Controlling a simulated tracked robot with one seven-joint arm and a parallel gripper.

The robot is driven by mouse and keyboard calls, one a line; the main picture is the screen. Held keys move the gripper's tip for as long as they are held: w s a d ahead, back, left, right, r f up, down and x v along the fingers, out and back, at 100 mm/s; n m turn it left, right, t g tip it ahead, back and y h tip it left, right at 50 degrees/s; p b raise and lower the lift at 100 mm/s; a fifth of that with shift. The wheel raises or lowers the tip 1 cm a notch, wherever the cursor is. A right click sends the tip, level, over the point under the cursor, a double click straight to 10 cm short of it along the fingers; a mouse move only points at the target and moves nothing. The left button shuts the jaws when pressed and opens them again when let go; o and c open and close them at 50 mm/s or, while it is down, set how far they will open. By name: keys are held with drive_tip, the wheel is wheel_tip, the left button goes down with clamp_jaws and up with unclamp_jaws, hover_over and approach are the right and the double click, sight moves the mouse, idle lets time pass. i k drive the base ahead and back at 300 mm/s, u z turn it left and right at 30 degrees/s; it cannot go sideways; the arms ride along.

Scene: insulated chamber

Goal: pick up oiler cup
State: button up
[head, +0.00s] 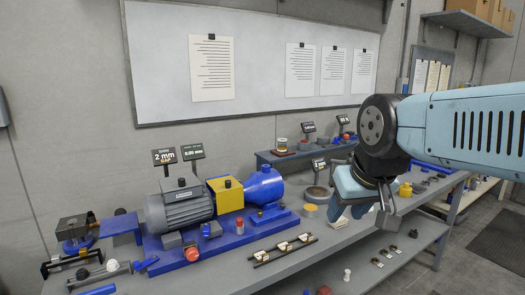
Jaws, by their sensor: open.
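A small clear cup with amber content and a dark rim (282,144) stands on the raised shelf at the back of the bench; it looks like the oiler cup, but it is too small to be sure. My gripper (362,214) hangs over the right part of the bench, to the right of and nearer than that cup. It points down, is open, and nothing shows between its fingers. The gripper and wrist hide part of the bench and shelf behind them.
A grey motor (180,207) with a yellow guard (226,194) and blue pump (264,187) fills the bench's left middle. Small display stands (308,127) line the back shelf. A round grey pot (318,194) stands left of my gripper. A rack with white pieces (283,249) lies in front.

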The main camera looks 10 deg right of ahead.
sight(281, 142)
drive_tip(key=z, duration=0.15)
drive_tip(key=i, duration=0.85)
drive_tip(key=u, duration=0.2)
drive_tip(key=k, duration=0.85)
drive_tip(key=z, duration=0.2)
drive_tip(key=i, duration=0.95)
drive_tip(key=u, duration=0.05)
